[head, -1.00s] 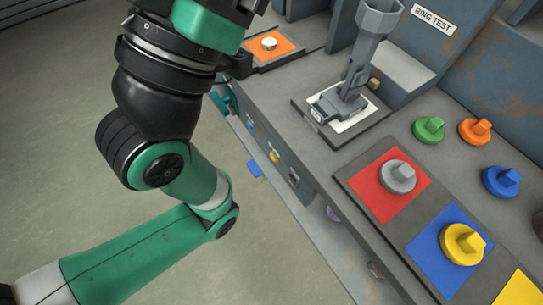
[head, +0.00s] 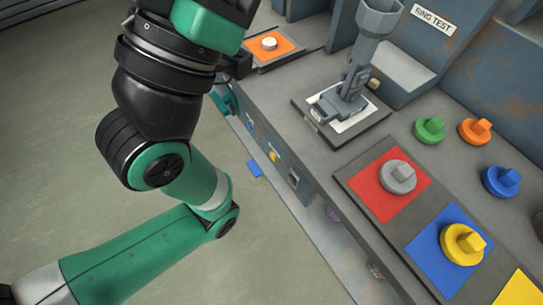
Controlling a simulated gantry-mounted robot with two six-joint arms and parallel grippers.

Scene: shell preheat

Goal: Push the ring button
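The "RING TEST" label (head: 433,19) is on the blue-grey housing at the upper right. A round white button (head: 269,43) sits on an orange square at the upper middle; I cannot tell whether it is the ring button. My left arm (head: 165,75) comes in from the left. A dark part at its far end (head: 237,64), perhaps my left gripper, shows beside the bench edge, short of the white button. Its fingers are hidden, so its opening cannot be seen. My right gripper is not in view.
A grey-blue upright fixture (head: 345,95) stands on a white-topped pad. Grey (head: 398,177) and yellow (head: 463,243) knobbed discs sit on red and blue squares. Green (head: 429,129), orange (head: 475,131) and blue (head: 501,181) discs lie behind them. Open floor is at left.

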